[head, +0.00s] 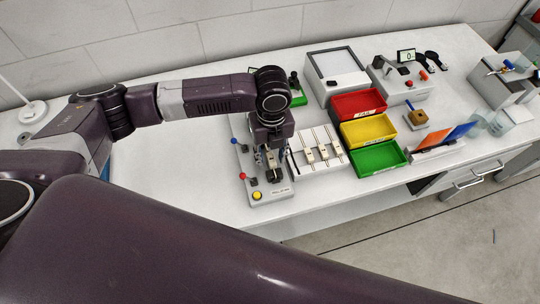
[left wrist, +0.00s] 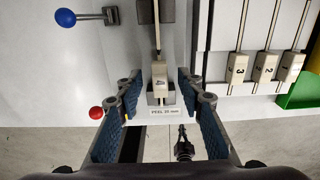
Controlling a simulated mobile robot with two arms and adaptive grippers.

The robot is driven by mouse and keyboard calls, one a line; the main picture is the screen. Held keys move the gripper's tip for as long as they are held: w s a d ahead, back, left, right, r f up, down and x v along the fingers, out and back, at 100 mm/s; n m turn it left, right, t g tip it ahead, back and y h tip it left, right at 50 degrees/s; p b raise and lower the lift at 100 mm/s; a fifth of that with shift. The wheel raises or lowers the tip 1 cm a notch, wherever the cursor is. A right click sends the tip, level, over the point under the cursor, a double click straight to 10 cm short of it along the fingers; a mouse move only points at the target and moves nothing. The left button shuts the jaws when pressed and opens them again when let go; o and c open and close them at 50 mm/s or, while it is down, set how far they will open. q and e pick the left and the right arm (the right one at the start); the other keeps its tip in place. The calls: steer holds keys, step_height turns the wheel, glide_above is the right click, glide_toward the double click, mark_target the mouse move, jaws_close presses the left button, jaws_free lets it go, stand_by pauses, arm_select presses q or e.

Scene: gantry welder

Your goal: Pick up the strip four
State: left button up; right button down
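A pale strip tab (left wrist: 160,74) lies in the grey peel fixture, with its thin strip running up under a dark clamp block (left wrist: 157,11); its number is too small to read. My left gripper (head: 270,163) is over this fixture in the head view. In the left wrist view the left gripper (left wrist: 160,92) is open, its blue-padded fingers standing on either side of the tab with gaps, not gripping it. The arm and gripper largely hide the tab in the head view. My right gripper is not in view.
The fixture base (head: 268,192) has a yellow button (head: 257,195) and blue-knobbed and red-knobbed levers. A white rack (head: 318,166) with several strips stands close on its right. Beyond are red (head: 358,104), yellow (head: 367,131) and green (head: 378,158) bins. The bench left of the fixture is clear.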

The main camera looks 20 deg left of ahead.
arm_select(q)
steer(key=c, duration=0.9)
jaws_close()
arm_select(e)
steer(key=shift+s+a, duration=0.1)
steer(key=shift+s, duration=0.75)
arm_select(q)
steer(key=shift+r, duration=0.1)
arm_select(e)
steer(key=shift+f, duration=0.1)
